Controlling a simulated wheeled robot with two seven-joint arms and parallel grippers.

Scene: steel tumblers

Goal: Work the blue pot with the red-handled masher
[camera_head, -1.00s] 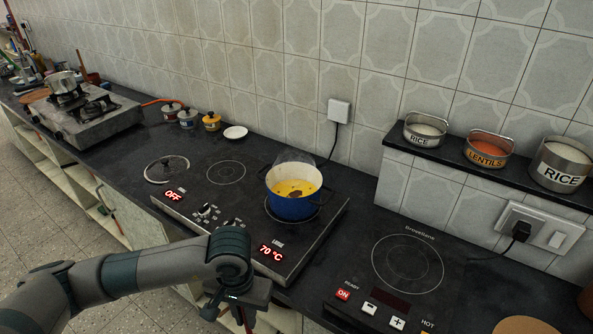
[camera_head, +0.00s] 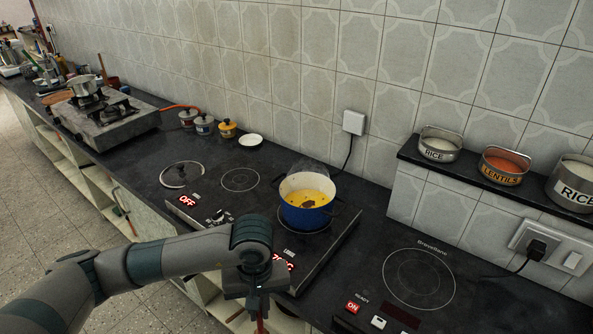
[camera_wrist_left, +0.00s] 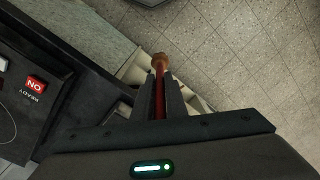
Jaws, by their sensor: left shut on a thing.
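The blue pot (camera_head: 305,215) stands on the right ring of the two-ring cooktop, with yellow food and a darker lump inside and faint steam above. My left gripper (camera_head: 258,303) is low in front of the cooktop, left of and nearer than the pot. It is shut on the red-handled masher, whose red handle (camera_wrist_left: 160,82) shows between the fingers in the left wrist view, with a brown end beyond them. A bit of red shows below the gripper in the head view. The masher's head is hidden. My right gripper is out of view.
A glass lid (camera_head: 182,174) and a white saucer (camera_head: 250,140) lie on the counter near the cooktop. Several small jars stand behind. A second cooktop (camera_head: 425,285) is at right, below a shelf with labelled tins (camera_head: 502,166). My left forearm crosses the counter's front edge.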

